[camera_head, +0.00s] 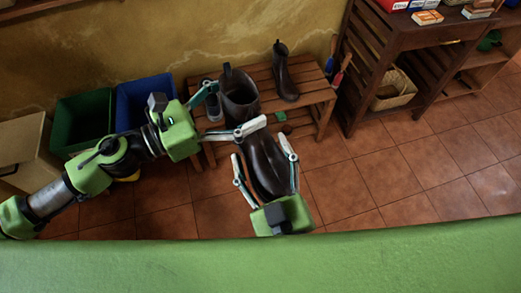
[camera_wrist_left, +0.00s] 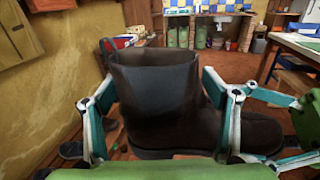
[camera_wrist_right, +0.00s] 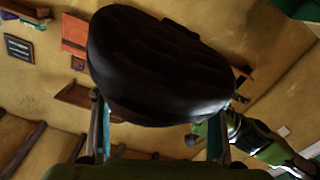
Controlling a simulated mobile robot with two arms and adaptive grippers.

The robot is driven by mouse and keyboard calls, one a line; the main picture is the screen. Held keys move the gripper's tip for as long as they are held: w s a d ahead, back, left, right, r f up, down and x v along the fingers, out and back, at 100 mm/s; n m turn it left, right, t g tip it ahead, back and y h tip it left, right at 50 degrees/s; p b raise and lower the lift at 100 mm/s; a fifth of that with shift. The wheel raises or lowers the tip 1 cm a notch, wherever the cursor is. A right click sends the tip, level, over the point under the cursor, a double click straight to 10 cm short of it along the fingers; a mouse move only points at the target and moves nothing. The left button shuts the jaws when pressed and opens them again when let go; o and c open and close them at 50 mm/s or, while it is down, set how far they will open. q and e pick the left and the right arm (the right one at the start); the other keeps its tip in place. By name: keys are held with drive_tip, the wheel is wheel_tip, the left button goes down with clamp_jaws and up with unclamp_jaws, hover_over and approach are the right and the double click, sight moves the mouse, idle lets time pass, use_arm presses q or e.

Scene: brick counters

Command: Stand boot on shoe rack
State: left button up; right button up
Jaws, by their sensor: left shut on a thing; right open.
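A dark brown boot (camera_head: 265,165) is held upright in front of the wooden shoe rack (camera_head: 310,97), its toe towards me. My left gripper (camera_head: 238,104) is shut on its shaft, which stands between the fingers in the left wrist view (camera_wrist_left: 155,85). My right gripper (camera_head: 266,157) is open, with its fingers either side of the boot's foot. In the right wrist view the toe (camera_wrist_right: 155,65) fills the space above the fingers; contact is unclear. A similar boot (camera_head: 285,75) stands upright on the rack. The held boot's underside is hidden in the head view.
Dark shoes (camera_head: 213,106) sit at the rack's left end, and a small green item (camera_head: 280,116) lies near its front. Blue (camera_head: 140,95) and green (camera_head: 80,120) bins stand left. A slatted wooden unit (camera_head: 375,60) stands right. Tiled floor at right is clear.

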use_arm(q)
drive_tip(key=shift+r, duration=0.1)
use_arm(e)
drive_tip(key=shift+w, duration=0.35)
drive_tip(key=c, duration=1.5)
use_arm(q)
drive_tip(key=o, duration=2)
use_arm(e)
drive_tip(key=shift+r, duration=0.1)
use_arm(q)
drive_tip(key=shift+a, duration=0.15)
